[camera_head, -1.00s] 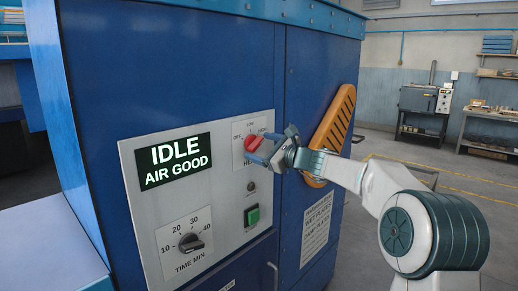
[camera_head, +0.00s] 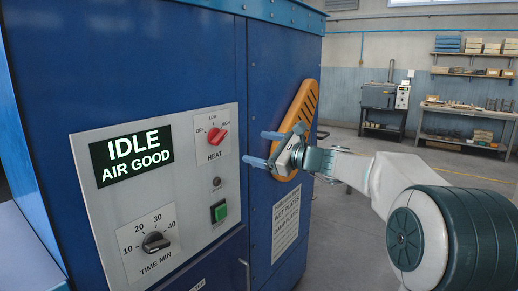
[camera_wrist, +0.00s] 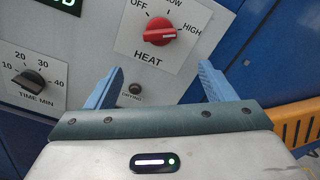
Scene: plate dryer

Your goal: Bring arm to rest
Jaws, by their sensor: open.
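My gripper (camera_head: 256,148) is open and empty, with its two blue fingers apart, in front of the blue dryer cabinet (camera_head: 150,45) and to the right of the control panel. The red heat knob (camera_head: 217,135) stands free of the fingers, with its mark toward HIGH. In the wrist view the knob (camera_wrist: 160,30) lies beyond the gap between the open fingers (camera_wrist: 160,78). The display (camera_head: 131,158) reads IDLE, AIR GOOD. My arm reaches in from the right.
An orange slotted handle (camera_head: 301,112) is right behind my gripper in the head view. The time knob (camera_head: 155,242) and a green button (camera_head: 219,211) are on the panel. Shelves and a bench (camera_head: 462,128) stand far back, with open floor before them.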

